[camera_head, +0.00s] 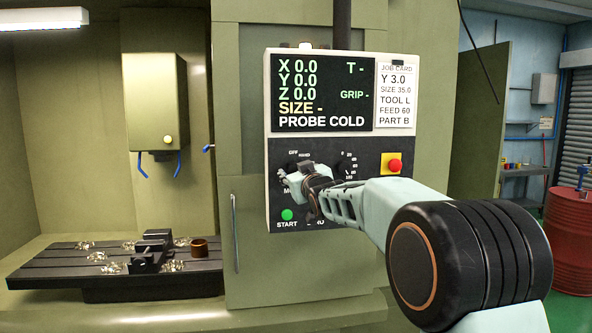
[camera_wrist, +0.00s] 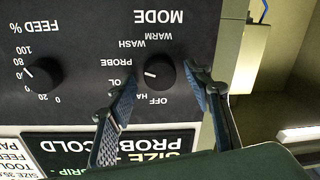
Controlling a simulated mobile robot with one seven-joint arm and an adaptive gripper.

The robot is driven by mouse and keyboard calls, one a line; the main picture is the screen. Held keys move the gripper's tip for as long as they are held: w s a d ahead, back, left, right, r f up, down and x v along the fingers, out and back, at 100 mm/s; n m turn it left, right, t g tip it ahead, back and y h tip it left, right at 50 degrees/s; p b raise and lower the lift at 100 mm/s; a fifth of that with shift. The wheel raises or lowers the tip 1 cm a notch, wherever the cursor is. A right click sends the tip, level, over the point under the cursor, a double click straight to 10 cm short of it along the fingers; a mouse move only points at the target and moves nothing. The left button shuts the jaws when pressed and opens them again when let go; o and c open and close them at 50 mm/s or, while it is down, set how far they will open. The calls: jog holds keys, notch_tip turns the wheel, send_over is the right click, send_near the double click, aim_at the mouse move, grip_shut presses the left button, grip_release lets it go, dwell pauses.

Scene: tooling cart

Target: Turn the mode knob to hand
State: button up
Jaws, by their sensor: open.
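The black mode knob (camera_wrist: 162,73) shows upside down in the wrist view, with OFF, HA, OL, PROBE, WASH and WARM around it. Its white mark points left in that view, near the label ending in OL; I cannot tell the exact setting. My gripper (camera_wrist: 160,76) is open, with one finger on each side of the knob. Whether the fingers touch it is unclear. The left finger covers part of the labels. In the head view my gripper (camera_head: 296,176) is in front of the control panel (camera_head: 335,215) and largely hides the knob.
The feed knob (camera_wrist: 42,75) sits beside the mode knob. The panel also has a red stop button (camera_head: 394,166), a green start button (camera_head: 287,214) and a screen (camera_head: 320,92) reading PROBE COLD. A machine table with a vise (camera_head: 152,250) stands at left.

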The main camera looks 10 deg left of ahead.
jog(key=c, duration=1.1)
jog(key=shift+c, duration=0.2)
jog(key=shift+n+b, duration=0.35)
jog(key=shift+n, duration=0.05)
jog(key=shift+a+f+n+b, duration=0.1)
jog(key=shift+n+b, duration=0.65)
jog(key=shift+n, duration=0.25)
jog(key=n+b, duration=0.1)
jog(key=n, duration=0.2)
jog(key=n+b, duration=0.1)
jog(key=n, duration=0.3)
jog(key=shift+n+h, duration=0.3)
jog(key=shift+h, duration=0.1)
jog(key=shift+a+n+b, duration=0.1)
jog(key=shift+n+b, duration=0.4)
jog(key=shift+n, duration=1.1)
jog(key=shift+g, duration=0.3)
